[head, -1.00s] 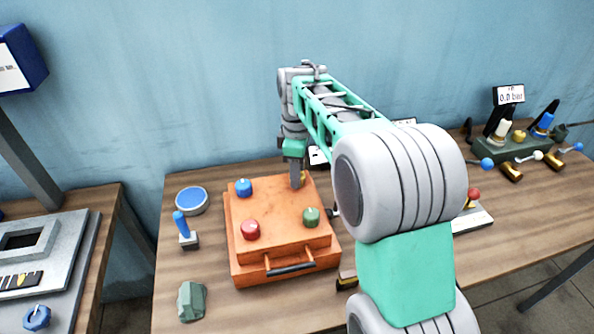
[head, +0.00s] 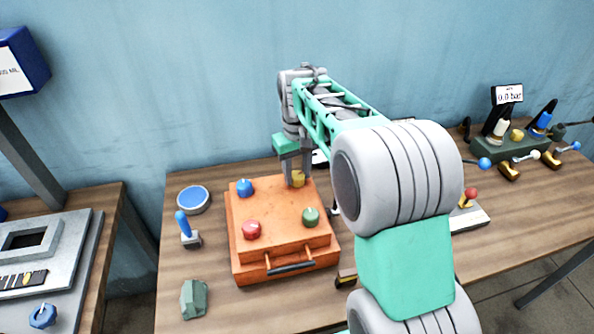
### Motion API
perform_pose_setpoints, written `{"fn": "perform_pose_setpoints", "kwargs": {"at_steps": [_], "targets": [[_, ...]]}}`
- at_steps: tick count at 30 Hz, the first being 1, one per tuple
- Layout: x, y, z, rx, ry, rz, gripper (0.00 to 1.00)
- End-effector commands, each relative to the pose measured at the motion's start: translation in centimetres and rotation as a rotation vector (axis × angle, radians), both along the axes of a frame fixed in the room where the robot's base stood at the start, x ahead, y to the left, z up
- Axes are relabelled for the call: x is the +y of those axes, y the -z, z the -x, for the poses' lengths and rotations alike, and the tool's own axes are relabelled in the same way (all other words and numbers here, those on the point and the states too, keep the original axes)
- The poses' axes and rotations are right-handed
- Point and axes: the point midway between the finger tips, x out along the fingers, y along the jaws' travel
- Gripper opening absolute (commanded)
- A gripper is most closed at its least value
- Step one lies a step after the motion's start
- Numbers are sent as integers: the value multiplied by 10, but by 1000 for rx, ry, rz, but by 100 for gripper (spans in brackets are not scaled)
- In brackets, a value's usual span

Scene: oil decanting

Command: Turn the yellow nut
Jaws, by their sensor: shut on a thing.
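The yellow nut (head: 298,179) sits at the back right corner on top of an orange box (head: 277,228). My gripper (head: 297,176) points down over that corner, with its fingers around the yellow nut and shut on it. The nut shows between and in front of the fingers; part of it is hidden by them. A blue nut (head: 244,187), a red nut (head: 252,230) and a green nut (head: 310,216) stand at the other corners of the box.
A blue-topped round dish (head: 193,199), a blue-handled joystick (head: 185,228) and a green rock-like lump (head: 194,298) lie left of the box. A valve rack (head: 513,147) with a display stands at the far right.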

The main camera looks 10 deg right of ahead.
Motion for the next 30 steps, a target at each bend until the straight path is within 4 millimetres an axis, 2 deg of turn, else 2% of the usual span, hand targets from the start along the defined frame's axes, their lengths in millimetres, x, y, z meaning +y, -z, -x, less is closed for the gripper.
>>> {"fn": "perform_pose_setpoints", "kwargs": {"at_steps": [21, 30], "targets": [[0, -1, 0, 1, 665, 0, 0], [1, 0, 0, 1, 857, 0, 0]]}}
